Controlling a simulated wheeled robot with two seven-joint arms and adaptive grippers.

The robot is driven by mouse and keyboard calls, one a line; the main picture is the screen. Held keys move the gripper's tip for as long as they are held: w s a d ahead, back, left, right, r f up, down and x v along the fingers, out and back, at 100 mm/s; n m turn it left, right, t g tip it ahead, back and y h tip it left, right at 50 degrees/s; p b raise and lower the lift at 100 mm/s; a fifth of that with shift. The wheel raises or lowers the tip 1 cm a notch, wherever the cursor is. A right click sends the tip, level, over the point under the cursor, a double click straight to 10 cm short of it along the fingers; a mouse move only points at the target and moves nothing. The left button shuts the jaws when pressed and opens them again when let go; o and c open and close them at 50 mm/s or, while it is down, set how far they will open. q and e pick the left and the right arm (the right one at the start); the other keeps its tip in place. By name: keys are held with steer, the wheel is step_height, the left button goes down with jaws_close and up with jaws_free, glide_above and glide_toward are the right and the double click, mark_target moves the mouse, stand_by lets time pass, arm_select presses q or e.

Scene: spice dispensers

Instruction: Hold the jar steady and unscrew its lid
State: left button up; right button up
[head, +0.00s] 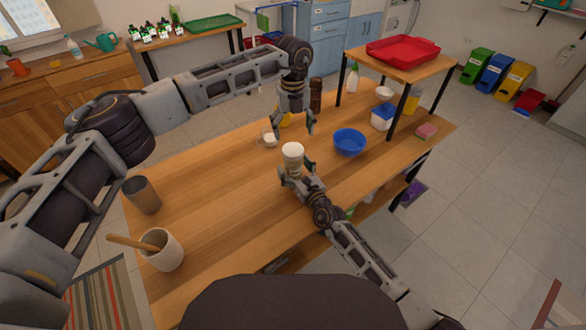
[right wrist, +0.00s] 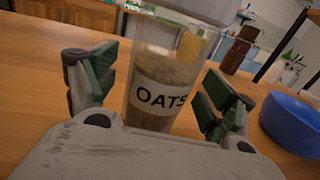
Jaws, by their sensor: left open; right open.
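The jar (head: 293,163) stands upright on the wooden table (head: 215,185) with its pale lid (head: 292,150) on. In the right wrist view the jar (right wrist: 150,100) is clear, holds brown contents and has a white label reading "OATS". My right gripper (head: 296,176) is open, low at the jar's near side. Its two green-padded fingers (right wrist: 160,95) stand either side of the jar with gaps. My left gripper (head: 294,126) is open and empty, pointing down above and just behind the lid.
A blue bowl (head: 349,142) stands right of the jar. A small glass container (head: 268,139) and a dark brown bottle (head: 316,95) are behind. A brown cup (head: 141,194) and a white crock (head: 161,250) with a wooden utensil stand at the left. The table between is clear.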

steer(key=shift+w+a, duration=0.15)
steer(key=shift+w, duration=0.15)
